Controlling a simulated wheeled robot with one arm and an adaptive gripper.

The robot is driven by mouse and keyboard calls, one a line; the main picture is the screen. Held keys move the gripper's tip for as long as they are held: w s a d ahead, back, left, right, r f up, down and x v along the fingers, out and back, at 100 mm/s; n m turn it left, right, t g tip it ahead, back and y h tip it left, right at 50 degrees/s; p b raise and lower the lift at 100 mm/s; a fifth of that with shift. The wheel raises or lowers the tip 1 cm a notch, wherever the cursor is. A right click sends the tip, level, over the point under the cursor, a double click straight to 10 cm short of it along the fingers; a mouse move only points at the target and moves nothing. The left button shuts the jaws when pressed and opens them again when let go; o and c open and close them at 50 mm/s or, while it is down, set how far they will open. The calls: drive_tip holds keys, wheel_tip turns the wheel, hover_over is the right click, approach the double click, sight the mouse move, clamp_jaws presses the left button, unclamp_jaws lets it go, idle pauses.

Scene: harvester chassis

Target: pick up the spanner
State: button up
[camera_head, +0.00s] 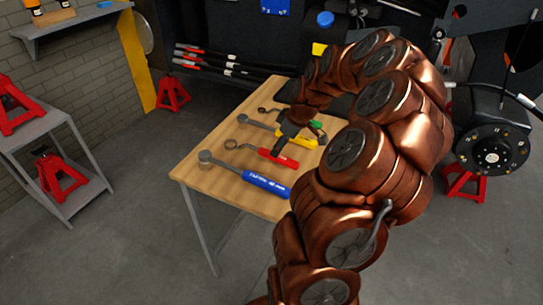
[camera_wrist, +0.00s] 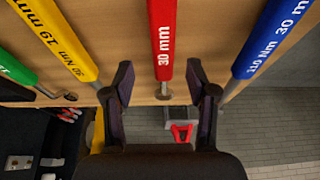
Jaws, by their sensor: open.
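A red-handled spanner (camera_head: 268,156) with a ring head lies on the wooden table, between the blue-handled and yellow-handled tools. In the wrist view its red handle (camera_wrist: 162,40), marked 30 mm, runs up from between my fingertips. My gripper (camera_wrist: 160,80) is open, with one finger on each side of the handle's end. I cannot tell the height gap between fingers and handle. In the head view my gripper (camera_head: 281,143) is over the table, just beyond the red handle, and hides part of the tools behind it.
On the wooden table (camera_head: 209,187), a blue-handled tool (camera_head: 266,183) lies nearer and a yellow-handled tool (camera_head: 297,136) farther. A green handle (camera_wrist: 15,67) shows in the wrist view. A grey shelf stand (camera_head: 45,128) with red jack stands is left. Dark chassis and hoses stand behind.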

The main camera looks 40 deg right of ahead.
sight(260, 154)
drive_tip(key=f, duration=0.3)
drive_tip(key=shift+w+a+f+p, duration=0.15)
drive_tip(key=shift+a+p, duration=0.2)
drive_tip(key=shift+p, duration=0.05)
drive_tip(key=shift+w+f, duration=0.2)
drive_tip(key=shift+f, duration=0.3)
drive_tip(key=shift+f+b, duration=0.2)
drive_tip(key=shift+b, duration=0.3)
clamp_jaws()
idle(0.4)
